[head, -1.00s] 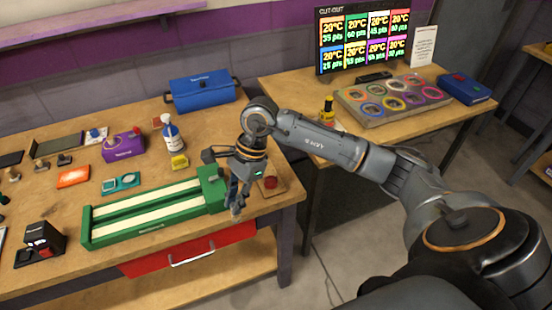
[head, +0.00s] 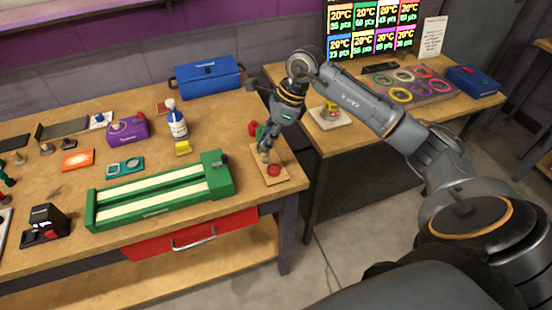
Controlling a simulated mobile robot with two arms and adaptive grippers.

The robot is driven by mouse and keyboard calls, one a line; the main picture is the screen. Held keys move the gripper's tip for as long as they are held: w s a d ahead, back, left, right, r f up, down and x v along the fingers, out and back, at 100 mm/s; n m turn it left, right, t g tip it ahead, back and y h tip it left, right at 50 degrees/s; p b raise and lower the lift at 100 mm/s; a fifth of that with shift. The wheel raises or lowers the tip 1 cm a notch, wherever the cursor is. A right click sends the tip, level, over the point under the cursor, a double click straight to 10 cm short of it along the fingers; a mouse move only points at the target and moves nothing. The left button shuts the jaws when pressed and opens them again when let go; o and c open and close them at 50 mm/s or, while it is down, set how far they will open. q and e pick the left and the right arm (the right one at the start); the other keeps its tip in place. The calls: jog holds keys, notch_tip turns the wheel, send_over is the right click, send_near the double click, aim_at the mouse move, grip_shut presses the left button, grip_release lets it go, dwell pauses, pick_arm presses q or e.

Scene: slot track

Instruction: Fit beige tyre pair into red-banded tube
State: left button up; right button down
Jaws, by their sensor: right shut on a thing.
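My right gripper (head: 264,152) points down beside and slightly over a small wooden board (head: 282,178) with a red knob (head: 273,170), at the right end of the workbench. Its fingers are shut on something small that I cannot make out. I cannot clearly identify the beige tyre pair or the red-banded tube. A small red and green item (head: 253,128) shows partly behind the gripper. The green slot track (head: 160,195) with two pale lanes lies left of the gripper. My left gripper is not in view.
A second table holds a tray of coloured rings (head: 440,88) and a blue box (head: 473,82).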

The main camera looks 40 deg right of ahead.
jog(key=d+f+b, duration=0.1)
jog(key=f, duration=0.1)
jog(key=f+b, duration=0.1)
jog(key=f, duration=0.1)
jog(key=d+f+b, duration=0.1)
jog(key=f, duration=0.1)
jog(key=shift+s+d+f, duration=0.1)
jog(key=shift+d+f, duration=0.05)
jog(key=shift+d, duration=0.15)
jog(key=c, duration=1.3)
grip_release()
jog(key=shift+f, duration=0.1)
